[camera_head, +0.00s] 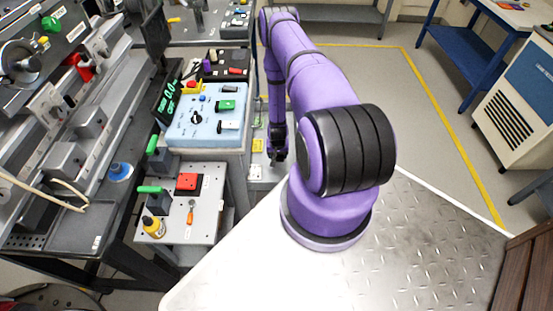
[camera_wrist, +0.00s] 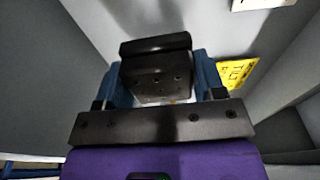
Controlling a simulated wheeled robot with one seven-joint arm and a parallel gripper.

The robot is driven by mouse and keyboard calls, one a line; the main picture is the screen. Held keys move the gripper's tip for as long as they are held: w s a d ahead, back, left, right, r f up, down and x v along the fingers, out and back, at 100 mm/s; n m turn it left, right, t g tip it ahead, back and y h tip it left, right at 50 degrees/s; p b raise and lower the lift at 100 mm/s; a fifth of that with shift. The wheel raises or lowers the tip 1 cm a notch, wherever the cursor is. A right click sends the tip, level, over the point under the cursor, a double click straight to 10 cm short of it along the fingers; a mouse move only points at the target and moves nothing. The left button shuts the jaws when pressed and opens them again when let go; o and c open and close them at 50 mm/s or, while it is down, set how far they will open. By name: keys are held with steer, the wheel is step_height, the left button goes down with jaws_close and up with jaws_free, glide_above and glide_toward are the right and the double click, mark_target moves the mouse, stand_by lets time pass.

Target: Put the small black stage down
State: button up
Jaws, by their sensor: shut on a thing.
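The small black stage (camera_wrist: 157,76) sits between the two blue fingers of my gripper (camera_wrist: 162,84) in the wrist view. It is a dark block with small holes in its face. My gripper is shut on it. In the head view my gripper (camera_head: 276,153) hangs low behind my arm, right of the light blue control box. The stage is too small and dark there to tell apart from the gripper. Grey surfaces lie beyond the stage in the wrist view; I cannot tell whether it touches any of them.
A yellow label (camera_wrist: 237,72) is right of the stage. The light blue control box (camera_head: 207,123) with knob and switches stands left of my gripper. Open floor (camera_head: 425,130) lies right.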

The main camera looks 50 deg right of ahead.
mark_target(278, 160)
steer(key=shift+f, duration=2.1)
steer(key=shift+f, duration=0.15)
steer(key=o, duration=1.1)
steer(key=r, duration=0.8)
steer(key=s+a+r, duration=0.1)
steer(key=r, duration=0.3)
steer(key=shift+r, duration=0.15)
